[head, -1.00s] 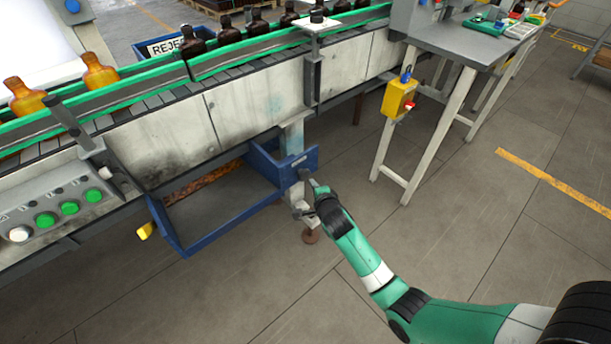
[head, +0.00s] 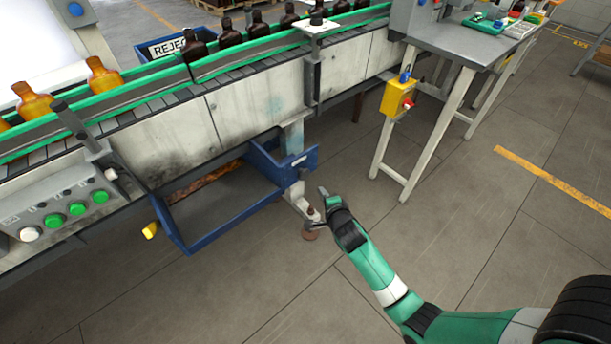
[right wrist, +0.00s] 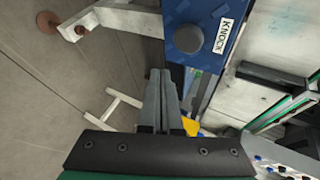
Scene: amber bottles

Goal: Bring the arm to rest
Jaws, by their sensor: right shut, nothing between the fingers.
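My right gripper (head: 321,194) is in the middle of the head view, just right of a blue tray-like frame (head: 207,238) under the conveyor. It is apart from the frame and above the grey floor. In the right wrist view my right gripper (right wrist: 160,75) has its two fingers together with nothing between them. Beyond the fingertips is a blue panel (right wrist: 190,12) with a dark round knob (right wrist: 188,38) and a white label reading KNOCK (right wrist: 229,36). My left gripper is not in the head view.
The conveyor (head: 165,140) carries amber bottles (head: 104,77) and dark bottles (head: 229,34). A control panel (head: 62,215) with green buttons is at the left. A bench (head: 470,45) with a yellow switch box (head: 396,98) stands at the right. The floor (head: 480,220) at the right is open.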

